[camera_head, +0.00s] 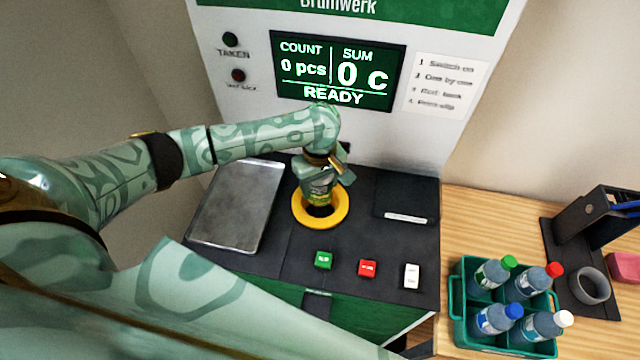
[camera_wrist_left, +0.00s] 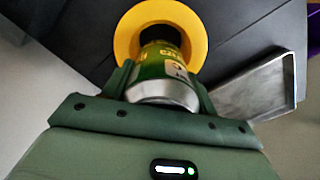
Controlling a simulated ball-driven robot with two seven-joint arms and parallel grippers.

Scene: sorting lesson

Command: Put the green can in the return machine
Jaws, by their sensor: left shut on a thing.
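The green can (camera_wrist_left: 163,66) is between the fingers of my left gripper (camera_wrist_left: 163,85), its silver end toward the wrist. Its far end is at the yellow ring (camera_wrist_left: 130,32) around the machine's opening; I cannot tell how far in it reaches. In the head view my left gripper (camera_head: 321,186) is over the yellow ring (camera_head: 299,209), and it mostly hides the can. The return machine (camera_head: 375,145) has a screen (camera_head: 337,72) that reads 0 pcs, 0 c and READY. My right gripper is not in view.
A metal tray (camera_head: 236,205) lies left of the ring. Green (camera_head: 323,260), red (camera_head: 367,268) and white (camera_head: 412,276) buttons are in front. A teal crate (camera_head: 459,325) with several bottles stands on the wooden table at right, near a grey tape roll (camera_head: 590,288).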

